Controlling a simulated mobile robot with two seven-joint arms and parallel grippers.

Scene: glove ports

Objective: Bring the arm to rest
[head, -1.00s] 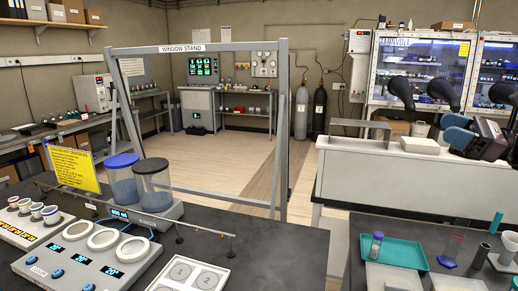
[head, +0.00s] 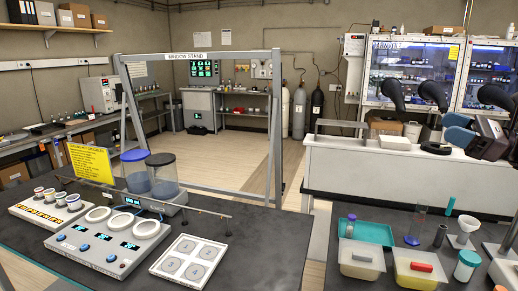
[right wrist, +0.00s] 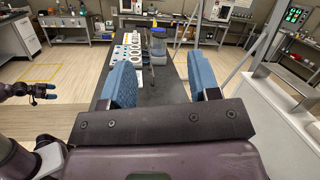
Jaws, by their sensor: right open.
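My right gripper (head: 460,129) is at the right edge of the head view, in the air in front of the white counter. Its blue finger pads face left. In the right wrist view its two blue fingers (right wrist: 162,84) stand wide apart with nothing between them, above the dark bench. My left gripper is outside the head view. A small dark gripper with blue tips, which looks like my left one (right wrist: 38,91), shows at the left of the right wrist view, too small to tell its jaws.
A window stand (head: 277,140) rises behind the dark bench (head: 255,255). A panel with round wells (head: 105,255) and lidded jars (head: 163,175) stand on it. A teal tray (head: 366,232), yellow tub (head: 416,280) and funnel stand (head: 463,232) are at right. Floor beyond is open.

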